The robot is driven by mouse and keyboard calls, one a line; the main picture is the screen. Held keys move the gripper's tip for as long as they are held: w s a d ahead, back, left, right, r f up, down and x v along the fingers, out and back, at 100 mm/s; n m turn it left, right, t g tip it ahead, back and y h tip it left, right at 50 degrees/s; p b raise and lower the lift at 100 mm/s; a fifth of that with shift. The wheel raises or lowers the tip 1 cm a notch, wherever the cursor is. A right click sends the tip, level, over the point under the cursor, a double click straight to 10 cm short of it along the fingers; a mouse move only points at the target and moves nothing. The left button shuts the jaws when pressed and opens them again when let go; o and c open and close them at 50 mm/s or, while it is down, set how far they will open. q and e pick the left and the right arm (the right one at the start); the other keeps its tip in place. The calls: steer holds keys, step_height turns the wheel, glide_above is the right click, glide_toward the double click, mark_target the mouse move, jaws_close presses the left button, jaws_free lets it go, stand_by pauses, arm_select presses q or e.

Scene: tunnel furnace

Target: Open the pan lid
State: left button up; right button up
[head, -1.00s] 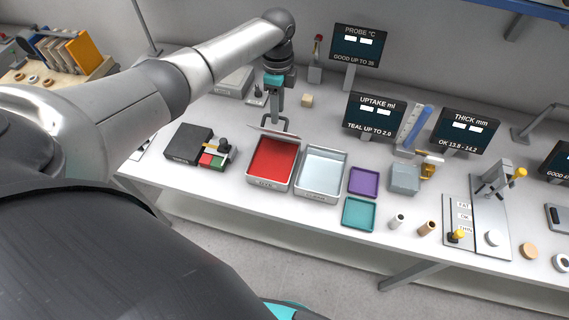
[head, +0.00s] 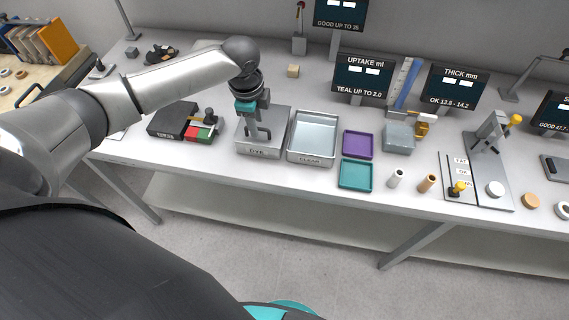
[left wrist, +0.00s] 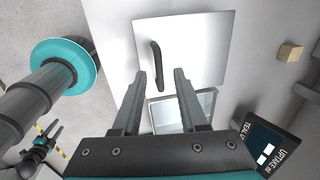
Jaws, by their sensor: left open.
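The dye pan (head: 258,152) stands on the bench with its flat grey lid (head: 279,118) lying shut over it, so its inside is hidden. In the left wrist view the lid (left wrist: 205,50) is a pale square with a dark bar handle (left wrist: 157,65). My left gripper (head: 258,133) is over the lid, close to the handle. In the left wrist view its fingers (left wrist: 160,76) are open, and the handle shows between and beyond their tips. I cannot tell whether they touch it.
The open clear pan (head: 313,137) stands right beside the dye pan. A black box (head: 170,119) with red and green blocks is close on the left. Purple (head: 357,144) and teal (head: 356,174) trays lie to the right. A small wooden cube (head: 293,71) is behind.

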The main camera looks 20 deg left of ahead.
arm_select(q)
step_height(320, 180, up, 14)
steer(key=s+p, duration=0.2)
steer(key=s, duration=0.1)
steer(key=s+d+f+n+h, duration=0.1)
steer(key=d+f+n, duration=0.1)
steer(key=d+f, duration=0.3)
steer(key=s+d+f+n+t+h+b, duration=0.1)
steer(key=d+f+n, duration=0.1)
steer(key=d+f, duration=0.3)
step_height(320, 180, down, 5)
steer(key=shift+r, duration=0.2)
arm_select(e)
steer(key=shift+s+a, duration=0.1)
steer(key=shift+s, duration=0.1)
arm_select(q)
steer(key=shift+w, duration=0.1)
